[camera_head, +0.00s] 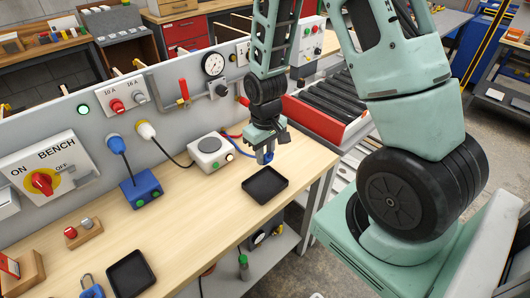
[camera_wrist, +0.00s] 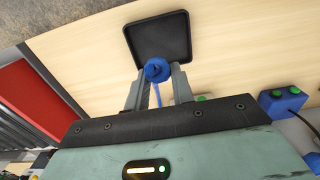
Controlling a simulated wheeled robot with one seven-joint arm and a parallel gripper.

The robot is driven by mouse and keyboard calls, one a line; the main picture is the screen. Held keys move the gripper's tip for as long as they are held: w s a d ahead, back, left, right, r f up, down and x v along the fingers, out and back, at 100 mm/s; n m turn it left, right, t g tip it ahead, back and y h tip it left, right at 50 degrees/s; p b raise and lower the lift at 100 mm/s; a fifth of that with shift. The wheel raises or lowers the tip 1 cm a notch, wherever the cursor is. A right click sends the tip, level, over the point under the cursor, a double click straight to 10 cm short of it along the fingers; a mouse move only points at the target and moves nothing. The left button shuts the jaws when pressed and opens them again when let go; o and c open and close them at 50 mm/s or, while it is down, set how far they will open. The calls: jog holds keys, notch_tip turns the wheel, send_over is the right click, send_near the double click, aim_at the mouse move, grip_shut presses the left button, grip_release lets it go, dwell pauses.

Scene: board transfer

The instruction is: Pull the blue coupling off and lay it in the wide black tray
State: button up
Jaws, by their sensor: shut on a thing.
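My gripper (camera_head: 264,153) is shut on the blue coupling (camera_head: 268,157) and holds it over the bench. In the wrist view the round blue coupling (camera_wrist: 157,69) sits between the fingertips, with a blue hose trailing back between the fingers. A black tray (camera_head: 265,186) lies on the bench just in front of and below my gripper. The same tray (camera_wrist: 158,38) shows just beyond the coupling in the wrist view. A second black tray (camera_head: 131,274) lies at the bench's front left. I cannot tell surely which tray is wider.
A white box with a round grey top (camera_head: 210,151) stands left of my gripper. A blue box with green buttons (camera_head: 141,188) is farther left, and a blue padlock (camera_head: 91,288) lies near the second tray. A red-sided roller conveyor (camera_head: 325,115) is at right. The bench between the trays is clear.

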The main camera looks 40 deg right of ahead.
jog(key=shift+f+b, duration=2.8)
jog(key=shift+f, duration=0.8)
jog(key=o, duration=1.1)
jog(key=shift+c, duration=0.2)
jog(key=shift+r, duration=0.15)
notch_tip(320, 180, up, 17)
jog(key=shift+b, duration=0.45)
